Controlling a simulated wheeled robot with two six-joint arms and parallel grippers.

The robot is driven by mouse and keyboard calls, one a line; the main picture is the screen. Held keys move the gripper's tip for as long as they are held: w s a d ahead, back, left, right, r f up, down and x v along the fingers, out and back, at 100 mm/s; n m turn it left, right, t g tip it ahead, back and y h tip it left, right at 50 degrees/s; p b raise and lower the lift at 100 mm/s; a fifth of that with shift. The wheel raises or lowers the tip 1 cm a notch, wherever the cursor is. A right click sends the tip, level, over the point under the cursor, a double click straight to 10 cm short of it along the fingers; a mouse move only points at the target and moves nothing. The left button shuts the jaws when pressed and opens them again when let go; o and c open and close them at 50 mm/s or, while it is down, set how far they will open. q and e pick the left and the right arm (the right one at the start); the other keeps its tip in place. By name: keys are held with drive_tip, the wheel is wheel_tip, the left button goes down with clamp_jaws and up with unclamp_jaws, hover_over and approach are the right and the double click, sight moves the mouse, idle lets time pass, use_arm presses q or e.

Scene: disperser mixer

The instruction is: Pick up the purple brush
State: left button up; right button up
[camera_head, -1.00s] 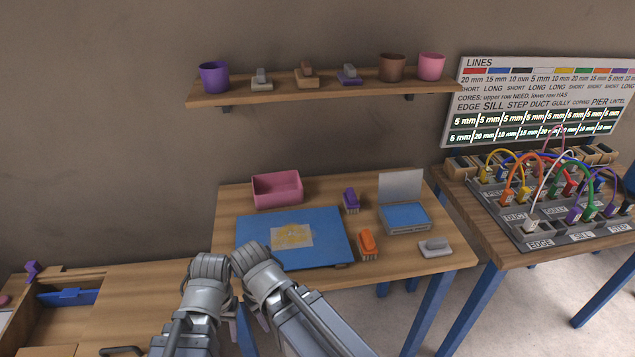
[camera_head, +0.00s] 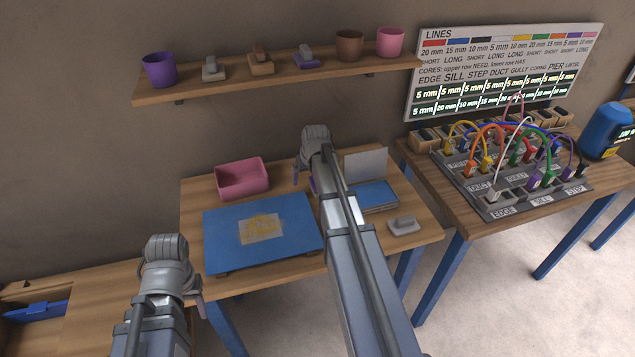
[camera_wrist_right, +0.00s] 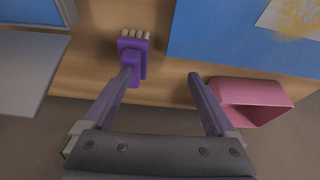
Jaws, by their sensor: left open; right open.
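The purple brush (camera_wrist_right: 133,55) lies on the middle table, bristles at the top of the right wrist view. In the head view only a sliver of it (camera_head: 312,185) shows; my right arm hides the rest. My right gripper (camera_wrist_right: 159,76) is open and empty above the table. Its left fingertip overlaps the brush handle in the wrist view; I cannot tell whether they touch. The gap between the fingers lies to the right of the brush. My left gripper (camera_head: 199,304) is open, low at the left front of the table.
A pink bin (camera_head: 242,180) stands behind a blue board (camera_head: 225,252), left of my right gripper. A blue box with an upright grey lid (camera_head: 366,166) is to the right, with a grey brush (camera_head: 404,225) in front. A shelf (camera_head: 225,82) runs above.

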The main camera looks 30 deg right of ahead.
drive_tip(key=d, duration=0.3)
drive_tip(key=shift+w+d+r+m, duration=0.25)
drive_tip(key=shift+w+d+m, duration=0.05)
drive_tip(key=shift+w+d, duration=0.1)
drive_tip(key=shift+b+x, duration=1.2)
drive_tip(key=shift+x, duration=0.1)
drive_tip(key=b+x, duration=0.4)
drive_tip(key=shift+s+d+f, duration=0.2)
drive_tip(key=shift+s+d, duration=0.05)
drive_tip(key=shift+d, duration=0.1)
drive_tip(key=shift+w+f+b, duration=0.25)
drive_tip(key=shift+f+b, duration=0.25)
drive_tip(key=shift+r, duration=0.1)
drive_tip(key=shift+c, duration=0.2)
clamp_jaws()
